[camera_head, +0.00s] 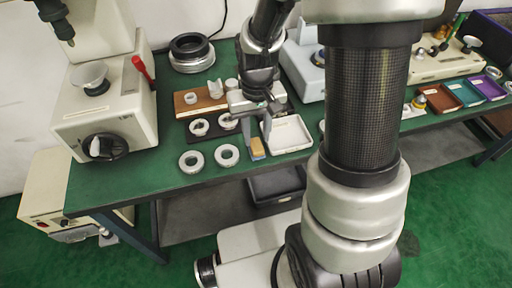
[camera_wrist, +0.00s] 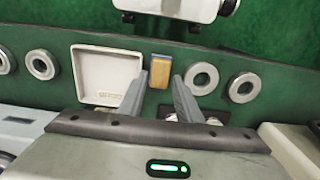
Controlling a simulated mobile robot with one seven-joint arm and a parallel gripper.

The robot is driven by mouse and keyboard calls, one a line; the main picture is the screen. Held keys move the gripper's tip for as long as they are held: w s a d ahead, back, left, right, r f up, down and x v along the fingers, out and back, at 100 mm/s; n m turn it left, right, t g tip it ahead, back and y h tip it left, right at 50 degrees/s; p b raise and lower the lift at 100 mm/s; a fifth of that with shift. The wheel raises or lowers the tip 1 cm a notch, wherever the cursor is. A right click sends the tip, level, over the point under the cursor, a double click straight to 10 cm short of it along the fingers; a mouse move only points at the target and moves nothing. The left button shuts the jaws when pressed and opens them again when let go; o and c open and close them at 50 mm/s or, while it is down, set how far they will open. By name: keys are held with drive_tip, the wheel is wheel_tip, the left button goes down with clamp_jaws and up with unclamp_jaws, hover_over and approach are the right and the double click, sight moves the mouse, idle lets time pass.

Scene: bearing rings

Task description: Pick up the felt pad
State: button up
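The felt pad (camera_head: 257,147) is a small tan block with a dark blue-grey edge. It lies near the front edge of the green table, just left of the white tray in the head view. In the wrist view the felt pad (camera_wrist: 160,72) shows between the two fingertips, with a gap on either side. My gripper (camera_head: 256,139) is open above or around it; I cannot tell the exact height. In the wrist view my gripper (camera_wrist: 160,77) has its grey fingers spread and holds nothing.
The white tray (camera_head: 303,146) stands close beside the pad. Bearing rings (camera_head: 227,155) lie to the left, with more on a dark mat behind. A wooden block (camera_head: 184,101) and a beige machine (camera_head: 105,120) stand farther left. The table's front edge is close to the pad.

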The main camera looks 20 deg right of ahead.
sight(256, 145)
drive_tip(key=shift+w+f, duration=0.1)
drive_tip(key=shift+f, duration=1.45)
drive_tip(key=c, duration=0.7)
wheel_tip(256, 145, up, 10)
drive_tip(key=p, duration=0.1)
drive_tip(key=shift+p, duration=0.4)
drive_tip(key=o, duration=0.5)
drive_tip(key=shift+r, duration=0.1)
drive_tip(key=c, duration=0.4)
